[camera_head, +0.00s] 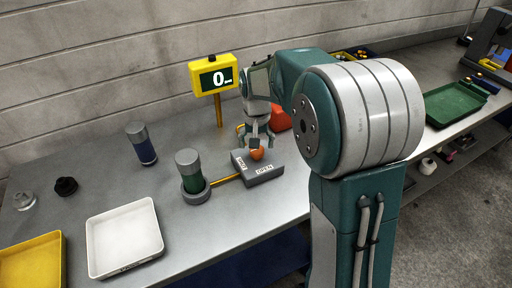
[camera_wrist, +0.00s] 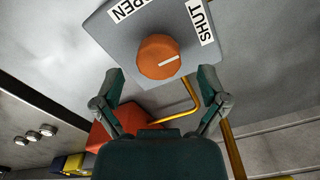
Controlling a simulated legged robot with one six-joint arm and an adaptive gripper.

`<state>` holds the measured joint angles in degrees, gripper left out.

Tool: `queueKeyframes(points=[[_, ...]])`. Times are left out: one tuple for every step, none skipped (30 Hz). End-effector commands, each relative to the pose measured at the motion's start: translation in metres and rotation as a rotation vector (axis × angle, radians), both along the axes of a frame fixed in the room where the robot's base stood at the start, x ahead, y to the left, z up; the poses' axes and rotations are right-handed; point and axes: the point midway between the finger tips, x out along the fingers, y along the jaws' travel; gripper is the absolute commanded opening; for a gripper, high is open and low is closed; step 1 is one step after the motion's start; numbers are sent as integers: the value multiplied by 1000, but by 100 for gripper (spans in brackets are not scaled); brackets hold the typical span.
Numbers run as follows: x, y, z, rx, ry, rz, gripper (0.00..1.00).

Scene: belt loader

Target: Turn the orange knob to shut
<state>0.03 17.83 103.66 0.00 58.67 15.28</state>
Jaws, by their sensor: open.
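The orange knob (camera_head: 257,153) sits on a grey valve box (camera_head: 266,172) with OPEN and SHUT labels. In the wrist view the knob (camera_wrist: 158,57) shows a white pointer line running right and slightly up, below the SHUT label (camera_wrist: 201,22). The OPEN label (camera_wrist: 130,8) is at the upper left. My gripper (camera_head: 256,137) hangs over the box from above. In the wrist view my gripper (camera_wrist: 160,76) is open, with one finger on each side of the knob. Gaps show between the fingers and the knob, and I cannot tell their exact depth.
A yellow display (camera_head: 213,75) reading 0 stands behind the box. A yellow pipe (camera_head: 225,179) runs from the box to a green cylinder (camera_head: 191,178). A red object (camera_head: 280,118) is close behind my gripper. A white tray (camera_head: 125,238) and a blue cylinder (camera_head: 142,145) stand left.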

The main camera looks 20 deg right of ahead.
Motion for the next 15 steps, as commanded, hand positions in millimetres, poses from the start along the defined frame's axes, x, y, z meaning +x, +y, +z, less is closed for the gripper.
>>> queueKeyframes(points=[[1,0,11,0,-7,0,93],[1,0,17,0,-7,0,93],[1,0,26,-1,-6,0,93],[2,0,32,-1,-7,0,93],[1,1,39,-1,-6,0,93],[1,1,47,-1,-6,0,93],[1,1,54,-1,-6,0,93],[2,1,60,0,-5,0,93],[2,1,67,0,-5,0,93],[2,1,73,-1,-4,0,93],[1,1,78,-1,-3,0,93],[2,1,84,-1,-3,0,93],[2,1,88,-1,-3,0,93],[2,1,92,-1,-2,0,93],[2,1,96,0,-1,0,93]])
